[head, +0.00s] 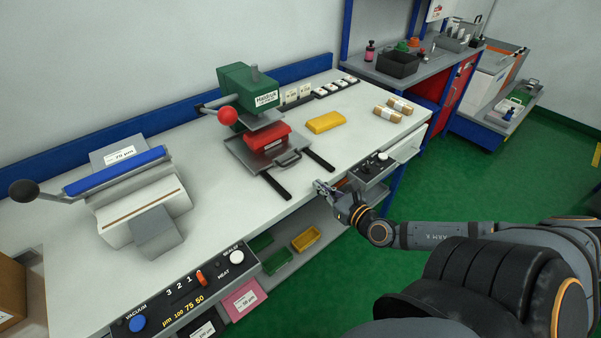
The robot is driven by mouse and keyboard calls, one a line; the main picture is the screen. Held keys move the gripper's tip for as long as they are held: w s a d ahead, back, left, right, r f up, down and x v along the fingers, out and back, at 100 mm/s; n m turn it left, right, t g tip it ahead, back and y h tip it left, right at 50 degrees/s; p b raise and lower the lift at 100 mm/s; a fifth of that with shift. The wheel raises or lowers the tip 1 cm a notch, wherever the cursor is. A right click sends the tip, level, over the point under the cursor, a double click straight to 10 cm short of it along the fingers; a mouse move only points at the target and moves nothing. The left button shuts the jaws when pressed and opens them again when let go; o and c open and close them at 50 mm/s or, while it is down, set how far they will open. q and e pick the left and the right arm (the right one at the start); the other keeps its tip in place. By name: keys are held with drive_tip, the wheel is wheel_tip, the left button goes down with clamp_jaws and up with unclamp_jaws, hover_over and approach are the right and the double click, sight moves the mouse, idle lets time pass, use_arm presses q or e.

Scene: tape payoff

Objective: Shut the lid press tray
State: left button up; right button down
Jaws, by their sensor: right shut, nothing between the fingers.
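The lid press (249,88) is a green machine with a red ball knob (228,116) on a lever at its left. Its grey tray (238,149) sits pulled out toward the table's front on two dark rails (275,186). A red block (266,139) lies on the tray, and a grey handle (288,159) is at its front edge. My right gripper (318,187) is shut and empty. It is near the table's front edge, in front of the tray and apart from the handle. My left gripper is not in view.
A yellow block (325,122) lies right of the tray. A sealer (138,203) with a blue bar stands at the left. A control box (371,169) is at the front edge, right of my gripper. Yellow and green bins (306,238) sit below.

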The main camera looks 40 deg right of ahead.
sight(300, 177)
drive_tip(key=w, duration=0.1)
drive_tip(key=w+f+b, duration=0.1)
drive_tip(key=w, duration=0.1)
drive_tip(key=w+b, duration=0.1)
drive_tip(key=w, duration=0.1)
drive_tip(key=shift+a+f, duration=0.1)
drive_tip(key=shift+f, duration=0.2)
drive_tip(key=shift+w, duration=0.85)
drive_tip(key=shift+w+a+r+p, duration=0.1)
drive_tip(key=shift+w+r+p, duration=0.3)
drive_tip(key=shift+w+r, duration=0.25)
drive_tip(key=shift+w+f, duration=0.25)
drive_tip(key=shift+w, duration=0.2)
drive_tip(key=shift+w+a+b, duration=0.1)
drive_tip(key=shift+w+b, duration=0.3)
drive_tip(key=shift+w, duration=0.15)
drive_tip(key=shift+w+r, duration=0.1)
drive_tip(key=shift+w, duration=0.15)
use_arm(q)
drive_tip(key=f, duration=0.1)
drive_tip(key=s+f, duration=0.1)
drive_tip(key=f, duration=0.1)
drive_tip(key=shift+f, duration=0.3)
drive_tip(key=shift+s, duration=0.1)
